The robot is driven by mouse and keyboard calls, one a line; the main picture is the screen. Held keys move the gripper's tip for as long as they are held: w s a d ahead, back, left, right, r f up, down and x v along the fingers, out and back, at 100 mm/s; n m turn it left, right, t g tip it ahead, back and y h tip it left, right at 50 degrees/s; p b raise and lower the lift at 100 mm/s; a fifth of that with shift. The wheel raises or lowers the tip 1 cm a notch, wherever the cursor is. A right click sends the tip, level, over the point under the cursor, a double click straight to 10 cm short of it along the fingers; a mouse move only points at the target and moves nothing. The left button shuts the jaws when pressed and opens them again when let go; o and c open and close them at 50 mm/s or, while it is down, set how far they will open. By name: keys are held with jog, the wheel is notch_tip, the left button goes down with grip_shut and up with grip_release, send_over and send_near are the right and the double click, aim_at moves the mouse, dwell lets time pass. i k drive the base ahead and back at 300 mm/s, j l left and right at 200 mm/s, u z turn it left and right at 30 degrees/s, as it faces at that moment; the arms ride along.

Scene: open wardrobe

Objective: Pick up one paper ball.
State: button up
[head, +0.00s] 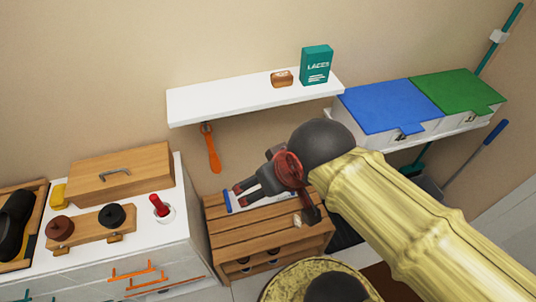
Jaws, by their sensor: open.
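A small crumpled off-white thing (297,219), which looks like a paper ball, lies on the slatted wooden bench (232,238), near its right part. It is partly close behind the dark end of a red-brown part of my arm, so its full outline is hard to tell. My gripper (242,195) points left and down over the back of the bench. Its two dark fingers with reddish tips are apart, with nothing between them. The gripper is to the left of the crumpled thing and does not touch it.
A white and blue item (228,201) lies under my fingertips. An orange shoehorn (211,150) hangs below the white shelf (220,100). A white cabinet (192,210) with a wooden box (120,174) stands left. Blue-lidded (388,106) and green-lidded (455,90) bins are right.

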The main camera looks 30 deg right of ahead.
aim_at(297, 220)
jog(key=i+j+z, duration=0.2)
jog(key=j+z, duration=0.3)
jog(key=j, duration=0.5)
jog(key=j+z, duration=0.5)
jog(key=j, duration=0.45)
